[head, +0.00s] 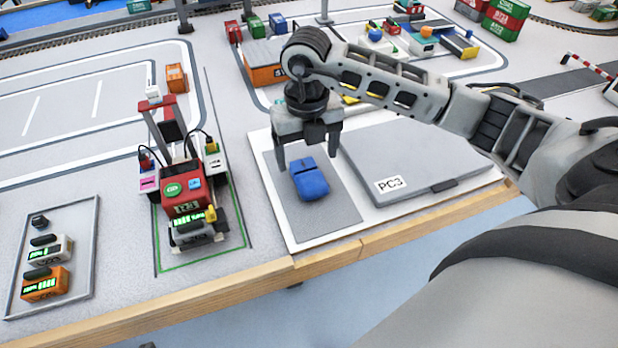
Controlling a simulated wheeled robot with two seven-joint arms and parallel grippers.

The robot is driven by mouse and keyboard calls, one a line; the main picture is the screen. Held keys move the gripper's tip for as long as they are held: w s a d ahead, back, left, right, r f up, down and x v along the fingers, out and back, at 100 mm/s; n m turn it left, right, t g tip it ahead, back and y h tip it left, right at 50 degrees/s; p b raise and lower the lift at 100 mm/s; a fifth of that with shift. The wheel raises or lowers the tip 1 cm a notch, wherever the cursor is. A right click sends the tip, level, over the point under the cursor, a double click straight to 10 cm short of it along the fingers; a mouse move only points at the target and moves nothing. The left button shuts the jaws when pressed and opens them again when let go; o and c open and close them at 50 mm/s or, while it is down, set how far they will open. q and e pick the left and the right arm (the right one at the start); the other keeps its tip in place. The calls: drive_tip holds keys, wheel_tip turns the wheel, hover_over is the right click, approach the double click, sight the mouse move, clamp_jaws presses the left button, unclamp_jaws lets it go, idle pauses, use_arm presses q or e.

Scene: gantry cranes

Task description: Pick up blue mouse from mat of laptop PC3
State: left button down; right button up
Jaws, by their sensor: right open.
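The blue mouse (311,182) lies on the grey mat (334,217), left of the closed grey laptop PC3 (425,150). Both mat and laptop rest on a white board (288,233) at the table's front edge. My right gripper (309,158) is over the far end of the mouse, pointing down. Its fingers are apart, one at each side above the mouse, and nothing is held between them. I cannot tell the exact height between the fingertips and the mouse. My left gripper is not in view.
A red charging station (186,195) with small devices stands left of the mat. A tray (90,262) with several small devices lies at the far left. An orange container (265,75) and other model containers (505,14) stand behind. The wooden table edge (310,262) is close in front.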

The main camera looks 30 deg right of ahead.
sight(309, 175)
wheel_tip(309, 175, down, 7)
drive_tip(key=shift+d+r+p, duration=0.15)
drive_tip(key=shift+r+p, duration=0.05)
drive_tip(key=shift+p, duration=0.1)
drive_tip(key=c, duration=1.1)
